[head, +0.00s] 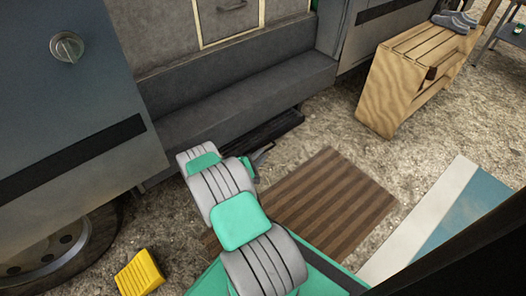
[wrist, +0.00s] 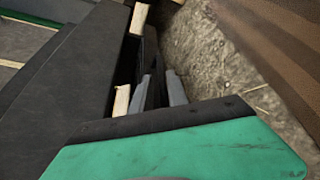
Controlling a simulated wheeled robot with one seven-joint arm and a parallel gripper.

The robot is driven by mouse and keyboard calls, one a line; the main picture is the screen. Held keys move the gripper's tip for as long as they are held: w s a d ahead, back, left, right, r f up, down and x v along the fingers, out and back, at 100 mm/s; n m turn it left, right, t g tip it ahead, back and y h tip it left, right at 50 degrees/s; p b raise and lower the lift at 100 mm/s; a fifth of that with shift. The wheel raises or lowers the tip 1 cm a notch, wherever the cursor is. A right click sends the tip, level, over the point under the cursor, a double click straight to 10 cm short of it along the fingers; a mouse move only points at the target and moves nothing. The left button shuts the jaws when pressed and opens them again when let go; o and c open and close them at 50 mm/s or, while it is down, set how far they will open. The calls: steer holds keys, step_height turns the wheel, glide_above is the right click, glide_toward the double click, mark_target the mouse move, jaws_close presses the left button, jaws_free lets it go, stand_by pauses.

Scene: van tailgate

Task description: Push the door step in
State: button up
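The door step (head: 262,133) is a dark, narrow ledge low under the van's grey sill, sticking out a little over the gravel. In the wrist view, dark parts with two pale tan end pieces (wrist: 121,101) show beyond my fingers; I take them to be part of the step. My gripper (head: 266,152) is low at the step's outer side, near its right part. In the wrist view its grey fingers (wrist: 160,76) point toward the step area. Dark material fills the space between them, so opening and contact are unclear. My arm hides the step's left part.
A striped brown mat (head: 325,205) lies on the gravel to the right. A slatted wooden bench (head: 400,85) with grey shoes stands further right. A yellow block (head: 139,274) lies near the van wheel (head: 50,262). A blue-white mat (head: 440,225) lies at right.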

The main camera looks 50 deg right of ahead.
mark_target(265, 151)
steer(key=b+x, duration=0.1)
steer(key=x, duration=0.3)
steer(key=shift+d, duration=0.1)
steer(key=shift+c, duration=0.6)
steer(key=c, duration=0.3)
jaws_close()
steer(key=shift+w+r, duration=0.1)
